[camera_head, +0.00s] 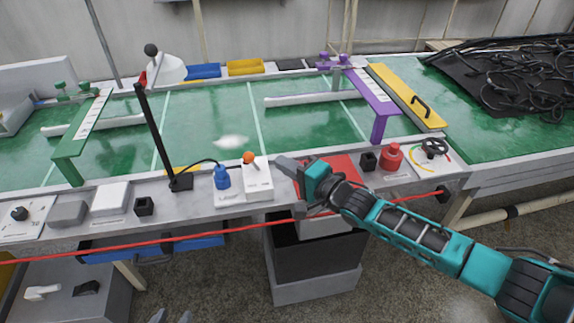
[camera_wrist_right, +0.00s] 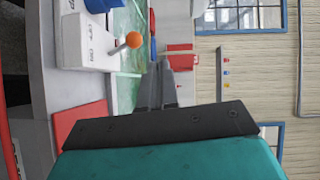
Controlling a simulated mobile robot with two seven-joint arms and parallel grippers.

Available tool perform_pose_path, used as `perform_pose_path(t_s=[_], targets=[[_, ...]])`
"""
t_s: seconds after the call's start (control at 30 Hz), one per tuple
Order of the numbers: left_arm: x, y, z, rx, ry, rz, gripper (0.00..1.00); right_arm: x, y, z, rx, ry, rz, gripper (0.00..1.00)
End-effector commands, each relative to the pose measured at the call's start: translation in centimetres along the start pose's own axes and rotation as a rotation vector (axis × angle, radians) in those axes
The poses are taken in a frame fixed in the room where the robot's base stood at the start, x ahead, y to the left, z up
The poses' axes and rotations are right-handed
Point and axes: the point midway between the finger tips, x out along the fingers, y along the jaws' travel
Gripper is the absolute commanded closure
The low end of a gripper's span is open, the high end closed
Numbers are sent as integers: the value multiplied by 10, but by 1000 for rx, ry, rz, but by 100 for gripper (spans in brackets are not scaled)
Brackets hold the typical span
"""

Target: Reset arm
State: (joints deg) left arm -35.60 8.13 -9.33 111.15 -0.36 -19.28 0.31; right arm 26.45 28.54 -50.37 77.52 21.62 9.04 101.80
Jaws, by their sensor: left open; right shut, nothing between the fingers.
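My right arm (camera_head: 420,232) is teal and black and comes in from the right in the head view. It reaches across the front edge of the workbench. My right gripper (camera_head: 283,162) is shut and empty, beside the white switch box with an orange knob (camera_head: 258,182). In the right wrist view the dark fingers (camera_wrist_right: 155,90) lie close together, and the switch box (camera_wrist_right: 88,42) is at the upper left. My left gripper (camera_head: 171,317) shows only as two grey tips at the bottom edge of the head view. They are apart, with nothing visible between them.
A red hose or cable (camera_head: 170,244) runs along the bench front, near my right gripper. Black hoses (camera_head: 520,80) lie at the right.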

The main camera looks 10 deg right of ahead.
Motion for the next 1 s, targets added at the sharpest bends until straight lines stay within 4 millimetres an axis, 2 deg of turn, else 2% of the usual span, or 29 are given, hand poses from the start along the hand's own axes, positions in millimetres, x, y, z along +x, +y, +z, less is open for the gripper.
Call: perform_pose_path(t_s=[0.27, 0.37, 0.47, 0.6, 0.7, 0.87, 1.0], targets=[[0, 0, 0, 0, 0, 0, 57, -1, 2, 2, -4, 0, 2, 100], [0, 0, 0, 0, 0, 0, 57, -6, 9, 15, -43, 0, 12, 100], [0, 0, 0, 0, 0, 0, 57, -18, 24, 38, -140, 7, 40, 100], [0, 0, 0, 0, 0, 0, 57, -47, 48, 72, -351, 31, 111, 100], [0, 0, 1, 0, -1, 0, 57, -74, 64, 86, -520, 49, 185, 100], [-1, 0, 2, -1, -4, 0, 57, -128, 93, 99, -799, 50, 351, 100], [-1, 0, 2, -1, -4, 1, 57, -182, 116, 102, -1030, 5, 522, 100]])
